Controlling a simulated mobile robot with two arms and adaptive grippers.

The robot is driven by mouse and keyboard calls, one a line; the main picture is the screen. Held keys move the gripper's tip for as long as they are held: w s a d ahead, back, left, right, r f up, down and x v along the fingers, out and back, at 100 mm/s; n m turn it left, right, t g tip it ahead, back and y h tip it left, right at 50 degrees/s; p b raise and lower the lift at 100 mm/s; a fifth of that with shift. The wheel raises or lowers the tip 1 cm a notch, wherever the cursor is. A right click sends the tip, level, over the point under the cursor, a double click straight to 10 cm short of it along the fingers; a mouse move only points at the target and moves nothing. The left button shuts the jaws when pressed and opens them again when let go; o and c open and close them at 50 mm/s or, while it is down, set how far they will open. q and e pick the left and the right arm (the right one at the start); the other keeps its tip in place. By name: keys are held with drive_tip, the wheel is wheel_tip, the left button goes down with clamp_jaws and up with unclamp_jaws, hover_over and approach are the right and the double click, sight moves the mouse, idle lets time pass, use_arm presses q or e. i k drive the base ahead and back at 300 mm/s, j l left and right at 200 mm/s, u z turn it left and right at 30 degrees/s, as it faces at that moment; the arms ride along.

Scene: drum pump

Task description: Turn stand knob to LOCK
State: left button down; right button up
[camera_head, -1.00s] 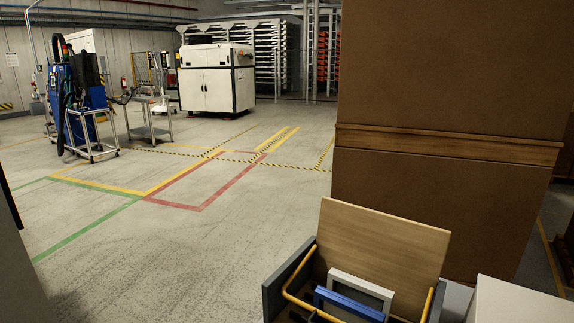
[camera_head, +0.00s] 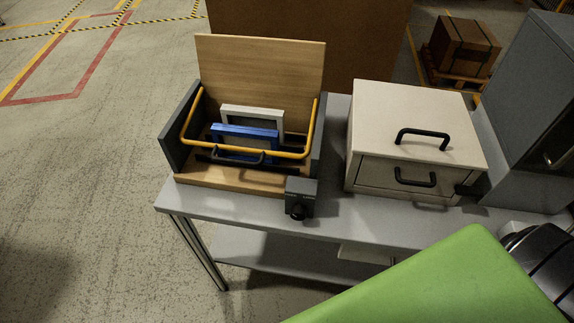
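A wooden stand (camera_head: 262,78) with dark side walls and a yellow bar sits on the left part of a grey table (camera_head: 335,222). It holds a blue frame (camera_head: 243,141) and a white frame (camera_head: 254,115) behind it. A dark box with a black stand knob (camera_head: 297,211) is at the stand's front right corner. The knob's markings are too small to read. A green part with a dark end, probably my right arm, fills the lower right. Neither gripper's fingers show.
A beige box (camera_head: 412,120) with two black handles stands right of the stand on the table. A grey cabinet (camera_head: 530,110) is at the far right. A brown box on a pallet (camera_head: 463,52) lies behind. The floor to the left is clear.

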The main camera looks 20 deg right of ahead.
sight(298, 213)
drive_tip(key=z, duration=0.8)
